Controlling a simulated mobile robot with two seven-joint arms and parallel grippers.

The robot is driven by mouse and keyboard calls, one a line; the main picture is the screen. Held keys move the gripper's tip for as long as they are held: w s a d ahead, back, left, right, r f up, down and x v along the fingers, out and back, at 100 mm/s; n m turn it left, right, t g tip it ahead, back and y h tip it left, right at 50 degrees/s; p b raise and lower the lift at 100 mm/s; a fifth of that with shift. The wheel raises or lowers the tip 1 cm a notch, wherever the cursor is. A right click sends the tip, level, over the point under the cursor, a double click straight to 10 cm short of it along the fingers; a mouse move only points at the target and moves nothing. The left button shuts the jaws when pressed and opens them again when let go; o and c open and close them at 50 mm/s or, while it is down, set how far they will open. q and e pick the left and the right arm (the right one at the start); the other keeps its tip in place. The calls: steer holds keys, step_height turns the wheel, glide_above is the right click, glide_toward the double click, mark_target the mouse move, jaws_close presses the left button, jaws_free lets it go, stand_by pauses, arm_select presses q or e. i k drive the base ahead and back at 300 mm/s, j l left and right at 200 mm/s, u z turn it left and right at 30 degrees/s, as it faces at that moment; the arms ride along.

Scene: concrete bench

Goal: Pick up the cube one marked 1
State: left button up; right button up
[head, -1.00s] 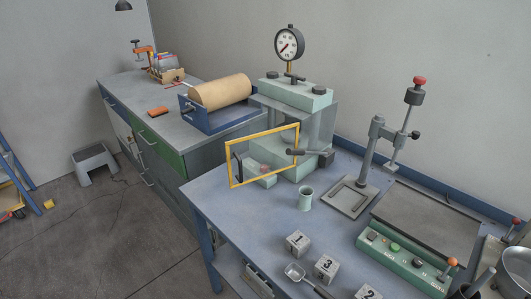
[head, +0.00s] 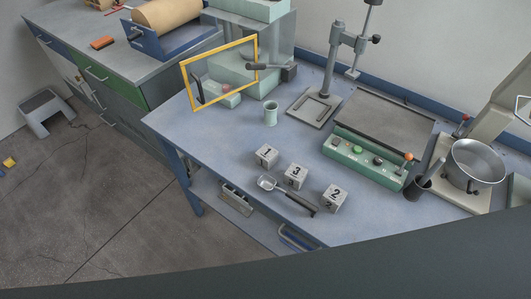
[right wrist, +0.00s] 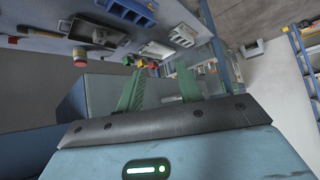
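The cube marked 1 (head: 266,156) is a small grey block with a black 1 on its top. It sits on the blue-grey bench in the head view, the leftmost and farthest back of three like cubes. The cube marked 3 (head: 295,176) is just to its right and nearer, and the cube marked 2 (head: 334,198) is farther right. My right gripper (right wrist: 160,82) shows two green fingers held apart, with nothing between them, in the right wrist view. I cannot make out the cubes in that view. Neither gripper shows in the head view.
A metal scoop (head: 284,193) lies just in front of the cubes. A pale green cup (head: 271,113) stands behind cube 1, near a yellow-framed guard (head: 221,71). A green control box (head: 364,160), dark cup (head: 417,190) and metal pan (head: 474,164) stand to the right.

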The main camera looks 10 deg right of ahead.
mark_target(267, 157)
steer(key=k+j+z, duration=0.15)
steer(key=z, duration=0.25)
steer(key=k+z, duration=0.45)
steer(key=i, duration=0.1)
